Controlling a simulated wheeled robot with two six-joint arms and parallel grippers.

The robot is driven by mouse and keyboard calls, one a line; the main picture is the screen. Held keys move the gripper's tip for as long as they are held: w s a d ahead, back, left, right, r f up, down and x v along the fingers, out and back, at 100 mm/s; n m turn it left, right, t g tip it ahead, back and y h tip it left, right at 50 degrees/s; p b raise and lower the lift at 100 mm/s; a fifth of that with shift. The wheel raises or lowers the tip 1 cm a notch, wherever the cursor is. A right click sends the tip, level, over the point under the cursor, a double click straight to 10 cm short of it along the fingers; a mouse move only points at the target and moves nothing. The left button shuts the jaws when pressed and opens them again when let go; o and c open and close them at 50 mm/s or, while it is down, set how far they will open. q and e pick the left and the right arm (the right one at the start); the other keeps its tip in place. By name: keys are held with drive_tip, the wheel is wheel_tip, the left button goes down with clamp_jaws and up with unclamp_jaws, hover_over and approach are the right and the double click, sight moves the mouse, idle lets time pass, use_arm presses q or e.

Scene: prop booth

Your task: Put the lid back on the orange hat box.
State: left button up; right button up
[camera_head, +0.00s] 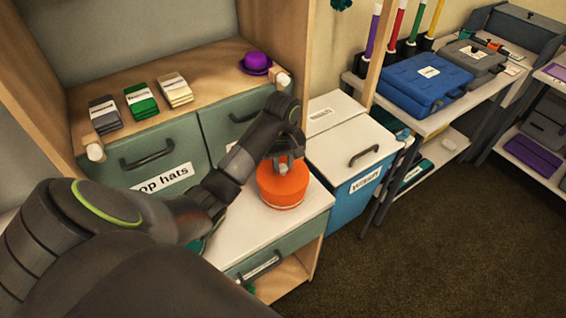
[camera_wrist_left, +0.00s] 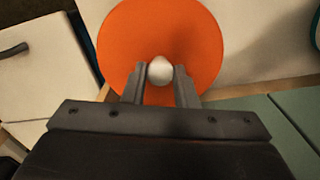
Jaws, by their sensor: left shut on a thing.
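The orange hat box (camera_head: 283,190) stands on the white counter top, a round box with a pale band low on its side. My left gripper (camera_head: 288,158) is directly above it, pointing down. In the left wrist view the round orange lid (camera_wrist_left: 190,40) fills the top middle, with a white knob (camera_wrist_left: 160,70) between the fingers of my left gripper (camera_wrist_left: 160,75), which is shut on it. The lid is over the box, but I cannot tell whether it is fully seated. My right gripper is not in view.
A purple hat (camera_head: 256,63) and several folded cloth stacks (camera_head: 141,101) lie on the wooden shelf behind. A white-lidded blue bin (camera_head: 350,195) stands close right of the counter. A rack at right holds a blue case (camera_head: 425,80). The floor at front right is clear.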

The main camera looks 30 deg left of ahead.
use_arm(q)
drive_tip(key=shift+b, duration=0.35)
idle(0.4)
drive_tip(key=shift+b, duration=0.3)
idle(0.5)
drive_tip(key=shift+f+b, duration=0.2)
drive_tip(key=shift+b, duration=0.15)
idle(0.4)
idle(0.6)
drive_tip(key=o, duration=1.5)
drive_tip(key=shift+r, duration=0.1)
